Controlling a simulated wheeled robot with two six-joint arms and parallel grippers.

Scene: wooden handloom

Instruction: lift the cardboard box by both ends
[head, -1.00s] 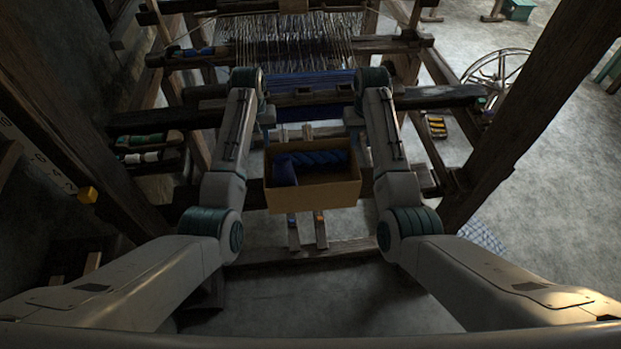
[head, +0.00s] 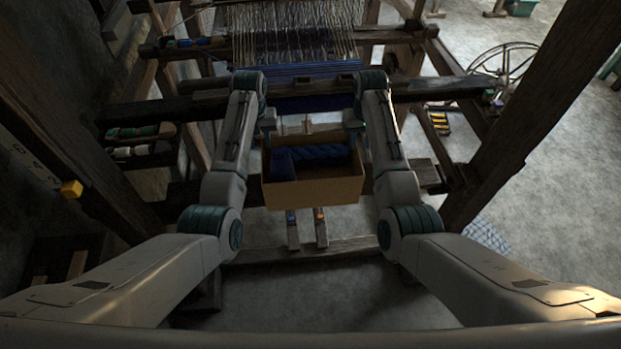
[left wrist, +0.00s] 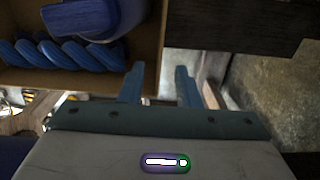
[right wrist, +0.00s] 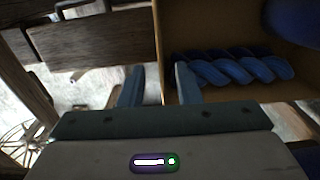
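The open cardboard box (head: 313,192) is at the centre of the head view, with blue twisted yarn and a blue roll inside. My left gripper (head: 268,132) is at its left end and my right gripper (head: 354,130) at its right end. In the left wrist view the fingers (left wrist: 159,86) are apart, with the box's end wall (left wrist: 158,50) between them. In the right wrist view the fingers (right wrist: 159,84) are also apart, with the opposite end wall (right wrist: 157,45) between them. I see gaps beside the walls, so neither gripper appears clamped.
The loom's cloth beam (head: 430,89) runs behind the box, with blue cloth and warp threads beyond. Thick posts (head: 535,110) stand on both sides. Two treadles (head: 321,228) show below the box. A shelf with yarn rolls (head: 140,132) is at left.

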